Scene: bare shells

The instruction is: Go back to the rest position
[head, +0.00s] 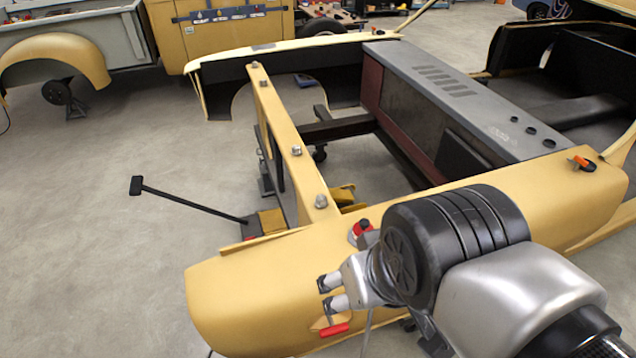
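My gripper (325,295) is at the lower middle of the head view, at the end of my silver and black arm. Its two grey fingertips point left and stand apart, with nothing visible between them. It is over the near yellow body panel (235,290); I cannot tell how high above it. A red-handled item (333,331) lies on the panel just below the fingers. Another small red and black item (362,229) is on the panel behind the gripper. My arm hides part of the panel's right half.
A yellow beam (283,135) with several bolts runs away from the panel, beside a grey box (455,95). A jack with a long black handle (190,203) sticks out left. An orange-tipped item (581,163) lies at right.

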